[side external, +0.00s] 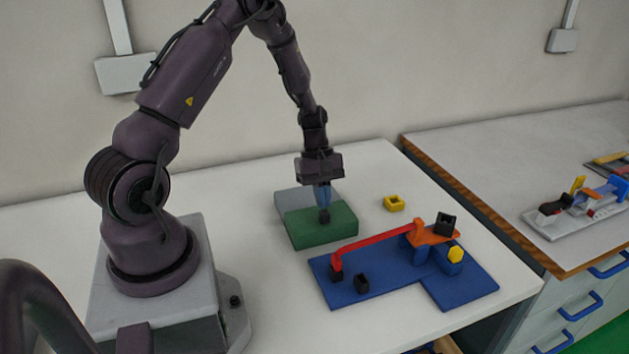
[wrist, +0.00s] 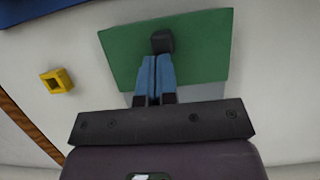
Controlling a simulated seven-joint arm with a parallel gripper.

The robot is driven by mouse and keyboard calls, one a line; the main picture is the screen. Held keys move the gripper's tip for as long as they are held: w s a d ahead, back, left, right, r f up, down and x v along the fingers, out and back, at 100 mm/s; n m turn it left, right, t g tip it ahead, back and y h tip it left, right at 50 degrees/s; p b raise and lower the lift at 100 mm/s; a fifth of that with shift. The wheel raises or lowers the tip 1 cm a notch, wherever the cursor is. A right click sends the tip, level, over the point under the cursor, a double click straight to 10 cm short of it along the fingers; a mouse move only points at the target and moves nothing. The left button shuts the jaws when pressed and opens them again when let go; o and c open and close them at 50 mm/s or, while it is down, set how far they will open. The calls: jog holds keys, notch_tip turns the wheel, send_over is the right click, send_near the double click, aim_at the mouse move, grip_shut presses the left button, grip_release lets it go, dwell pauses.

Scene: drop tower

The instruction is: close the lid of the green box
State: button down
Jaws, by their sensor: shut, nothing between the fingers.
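The green box (side external: 325,234) stands on the white table in front of my arm, with a flat green top. A small black knob (wrist: 162,41) sits on the green top. A pale grey flat area (side external: 290,200) shows at the far left side of the green; I cannot tell whether it is part of the box. My gripper (side external: 323,206) points down over the green top, with its blue fingers shut and empty. In the wrist view the fingertips (wrist: 154,58) are right beside the knob; I cannot tell whether they touch it.
A yellow square ring (side external: 394,203) lies right of the box. A blue base (side external: 400,280) with a red bar (side external: 375,243), orange platform and black blocks stands at the front right. A second bench (side external: 520,150) is further right. Bare table lies behind the box.

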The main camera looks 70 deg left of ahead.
jog(key=a, duration=0.2)
jog(key=a+r, duration=0.1)
jog(key=a, duration=0.1)
jog(key=shift+a, duration=0.25)
jog(key=a+r, duration=0.6)
jog(key=r, duration=0.2)
jog(key=x, duration=0.9)
jog(key=shift+s+d+f, duration=0.1)
jog(key=d, duration=0.3)
jog(key=shift+d+f, duration=0.1)
jog(key=shift+f, duration=0.25)
jog(key=shift+d, duration=0.55)
jog(key=shift+d, duration=1.45)
